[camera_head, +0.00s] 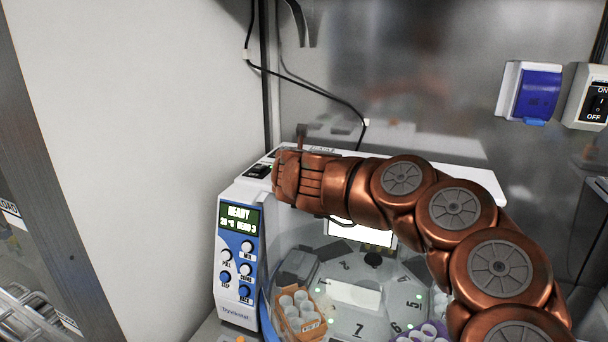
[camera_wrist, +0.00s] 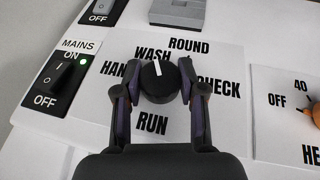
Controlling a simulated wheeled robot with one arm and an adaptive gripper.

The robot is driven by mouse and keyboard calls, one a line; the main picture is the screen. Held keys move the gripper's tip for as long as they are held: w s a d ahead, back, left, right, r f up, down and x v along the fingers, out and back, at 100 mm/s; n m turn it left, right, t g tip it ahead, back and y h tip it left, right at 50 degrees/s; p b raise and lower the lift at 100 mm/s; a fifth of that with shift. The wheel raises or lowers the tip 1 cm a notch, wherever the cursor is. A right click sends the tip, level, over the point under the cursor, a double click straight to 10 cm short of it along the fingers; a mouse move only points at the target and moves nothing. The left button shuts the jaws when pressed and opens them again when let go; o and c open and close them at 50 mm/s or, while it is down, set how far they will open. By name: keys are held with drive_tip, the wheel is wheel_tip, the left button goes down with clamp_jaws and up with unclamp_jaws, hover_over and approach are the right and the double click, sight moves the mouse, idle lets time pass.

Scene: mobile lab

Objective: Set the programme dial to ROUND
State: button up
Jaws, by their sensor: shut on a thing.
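The programme dial (camera_wrist: 160,82) is a round black knob with a white pointer line, in the middle of the wrist view. Its pointer is up and slightly left, towards the WASH label (camera_wrist: 152,54). The ROUND label (camera_wrist: 189,45) is up and right of the dial. HAND, CHECK and RUN are printed around it, HAND partly covered by a finger. My gripper (camera_wrist: 159,84) is shut on the dial, one finger on its left and one on its right. In the head view my gripper (camera_head: 288,178) is at the machine's top left; the dial is hidden there.
The MAINS switch (camera_wrist: 60,78) with a green light is left of the dial. An orange knob (camera_wrist: 312,111) with OFF and 40 labels is at the right. The machine's display (camera_head: 239,219) reads READY. An orange rack (camera_head: 303,318) of tubes is below.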

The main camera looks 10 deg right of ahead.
drive_tip(key=m+g+h+b, duration=0.1)
drive_tip(key=m+h, duration=0.1)
drive_tip(key=shift+a+h, duration=0.15)
drive_tip(key=shift+h, duration=0.15)
drive_tip(key=shift+w+r+m+g+h, duration=0.1)
drive_tip(key=shift+r+m+g+h, duration=0.05)
drive_tip(key=shift+m+g+h, duration=1.3)
drive_tip(key=shift+m+h, duration=0.25)
drive_tip(key=shift+m, duration=0.4)
drive_tip(key=shift+r+m+g+h+p, duration=0.15)
drive_tip(key=shift+m+g+h+p, duration=0.55)
drive_tip(key=shift+m+g+p, duration=0.6)
drive_tip(key=shift+f+m+g+h+p, duration=0.2)
drive_tip(key=shift+m+g+h+p, duration=0.2)
drive_tip(key=shift+m+g+p, duration=0.5)
drive_tip(key=shift+n, duration=0.3)
drive_tip(key=o, duration=1.2)
drive_tip(key=shift+c, duration=0.2)
